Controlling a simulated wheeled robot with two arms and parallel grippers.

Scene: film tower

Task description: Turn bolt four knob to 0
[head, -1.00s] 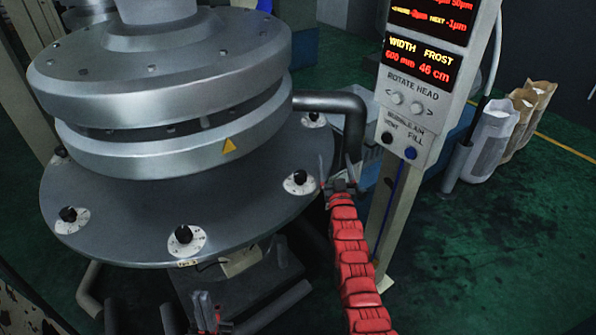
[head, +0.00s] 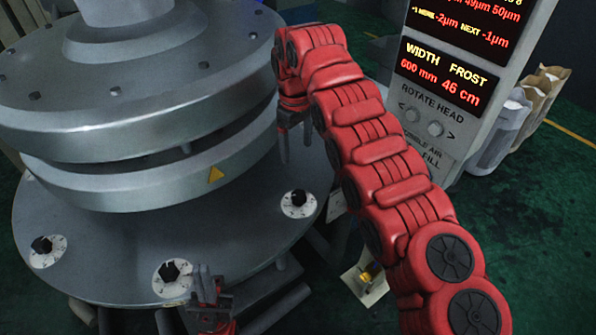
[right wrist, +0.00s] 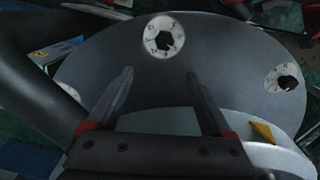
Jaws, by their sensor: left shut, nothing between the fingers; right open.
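Several black knobs on white dials sit around the rim of the round grey plate (head: 110,235). One knob (head: 298,199) is at the right, one (head: 171,271) at the front and one (head: 42,245) at the left. I cannot read which is bolt four. My right gripper (head: 296,148) is open and empty, pointing down above the plate, behind the right knob. In the right wrist view its fingers (right wrist: 160,76) are spread, with one dial and knob (right wrist: 165,40) ahead between them. My left gripper (head: 206,288) is shut and empty, just right of the front knob.
The heavy grey ring (head: 150,180) with a yellow warning triangle (head: 215,174) stands over the plate, close left of my right gripper. A control panel (head: 440,110) with red and yellow readouts is behind my right arm. White sacks (head: 500,135) stand at the far right.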

